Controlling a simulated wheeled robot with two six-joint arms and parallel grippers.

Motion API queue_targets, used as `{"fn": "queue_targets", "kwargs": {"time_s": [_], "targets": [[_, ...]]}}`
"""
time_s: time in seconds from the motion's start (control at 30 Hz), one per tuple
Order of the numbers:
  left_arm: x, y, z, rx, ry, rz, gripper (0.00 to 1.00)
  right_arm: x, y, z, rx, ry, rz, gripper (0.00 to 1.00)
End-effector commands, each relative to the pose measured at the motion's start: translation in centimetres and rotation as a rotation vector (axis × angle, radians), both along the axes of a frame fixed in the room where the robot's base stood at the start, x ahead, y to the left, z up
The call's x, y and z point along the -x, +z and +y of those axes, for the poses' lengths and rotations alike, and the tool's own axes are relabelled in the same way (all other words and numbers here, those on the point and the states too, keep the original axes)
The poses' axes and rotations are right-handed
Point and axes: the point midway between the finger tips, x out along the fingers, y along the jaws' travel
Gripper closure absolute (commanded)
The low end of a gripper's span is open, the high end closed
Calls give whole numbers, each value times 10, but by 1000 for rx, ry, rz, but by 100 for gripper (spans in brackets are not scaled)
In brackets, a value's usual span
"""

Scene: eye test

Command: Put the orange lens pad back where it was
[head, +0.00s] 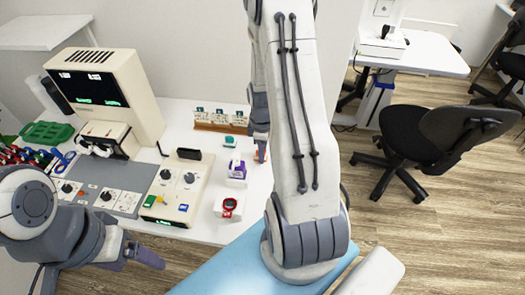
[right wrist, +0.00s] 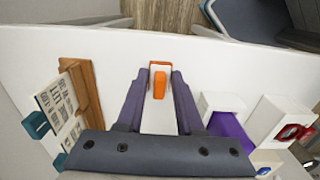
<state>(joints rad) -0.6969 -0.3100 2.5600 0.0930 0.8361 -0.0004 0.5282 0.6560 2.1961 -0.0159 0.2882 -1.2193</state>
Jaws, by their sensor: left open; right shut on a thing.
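The orange lens pad (right wrist: 160,86) shows in the right wrist view between the two fingertips of my right gripper (right wrist: 159,77), which is shut on it. A white block (right wrist: 158,120) lies below it between the fingers; I cannot tell whether the pad rests in it or hangs just above it. In the head view a bit of orange (head: 262,157) shows at the tip of my right gripper (head: 261,150), mostly hidden by the arm. My left gripper (head: 138,261) is open and empty, low in front of the table's near edge.
White stands with purple (head: 237,169) and red (head: 229,207) parts stand close by, and a teal piece (head: 229,141) beside them. A wooden card rack (right wrist: 82,90) is to the left in the right wrist view. A control box (head: 178,188) stands on the white table (head: 205,229).

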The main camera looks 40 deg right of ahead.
Motion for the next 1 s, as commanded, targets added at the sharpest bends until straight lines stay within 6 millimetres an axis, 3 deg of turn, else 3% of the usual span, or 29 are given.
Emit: {"fn": "queue_targets", "kwargs": {"time_s": [0.03,0.1,0.53,1.0], "targets": [[0,-1,0,0,0,0,20,0,-1,0,0,0,0,56],[0,0,0,0,0,0,20,0,-1,0,0,0,0,34],[0,1,0,0,0,0,20,-1,9,-1,2,0,-3,34],[0,0,0,0,0,0,20,-1,101,0,3,1,-5,34]]}}
